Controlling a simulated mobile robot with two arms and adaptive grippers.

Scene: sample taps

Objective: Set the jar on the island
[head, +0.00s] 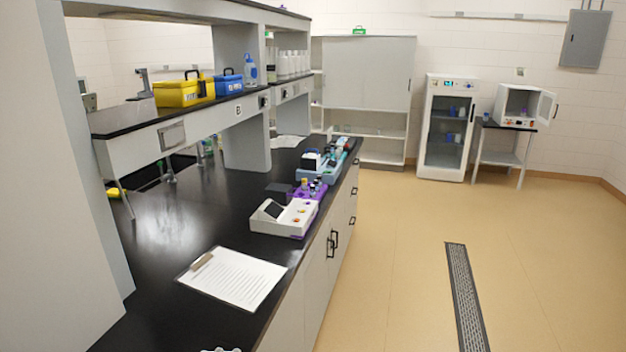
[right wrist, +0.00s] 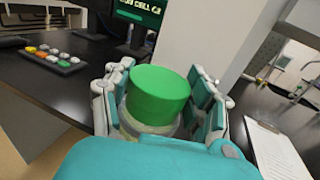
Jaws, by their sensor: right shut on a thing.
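The jar (right wrist: 158,94) has a green lid and a pale body, most of which is hidden. It sits between the fingers of my right gripper (right wrist: 155,108), which is shut on it. The island (head: 165,235) is a long black-topped bench with white cabinets in the head view. Its dark top also shows around the jar in the right wrist view (right wrist: 240,100). I cannot tell whether the jar touches the top. A small pale bit at the head view's bottom edge is too cut off to name. My left gripper is not in view.
A clipboard (head: 235,280) lies near the island's front edge. Behind it are a white device (head: 283,215) and a blue rack (head: 318,168). An upper shelf (head: 150,119) holds a yellow box (head: 184,90). A button panel (right wrist: 54,59) shows in the wrist view. Open black top lies left of the clipboard.

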